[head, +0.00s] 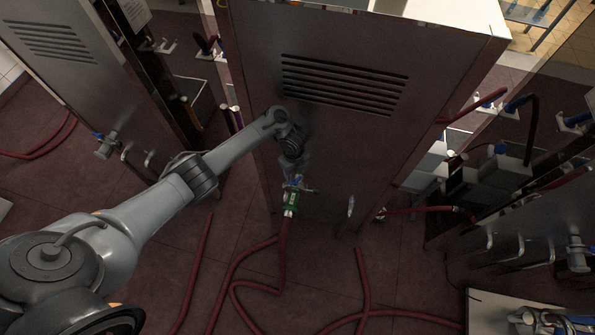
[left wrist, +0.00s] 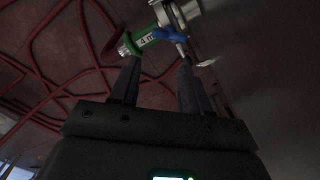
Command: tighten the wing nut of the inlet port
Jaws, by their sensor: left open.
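The inlet port is a metal fitting low on the front of the cabinet; it shows at the top of the left wrist view (left wrist: 178,12). A green coupling with a "4 m" mark (left wrist: 146,40) is on it, also in the head view (head: 291,199), with a red hose below. A blue part (left wrist: 170,35), which looks like the wing nut, sits between coupling and port. My left gripper (left wrist: 158,62) is open, its fingertips just short of the coupling and blue part; I cannot tell if they touch. In the head view (head: 294,177) it partly hides the port. My right gripper is not in view.
The tall grey cabinet (head: 350,130) with vent slots stands right behind my left gripper. Red hoses (head: 240,275) lie looped across the dark tiled floor. Other cabinets with fittings stand left (head: 75,60) and right (head: 510,240). A small metal handle (head: 350,205) is right of the port.

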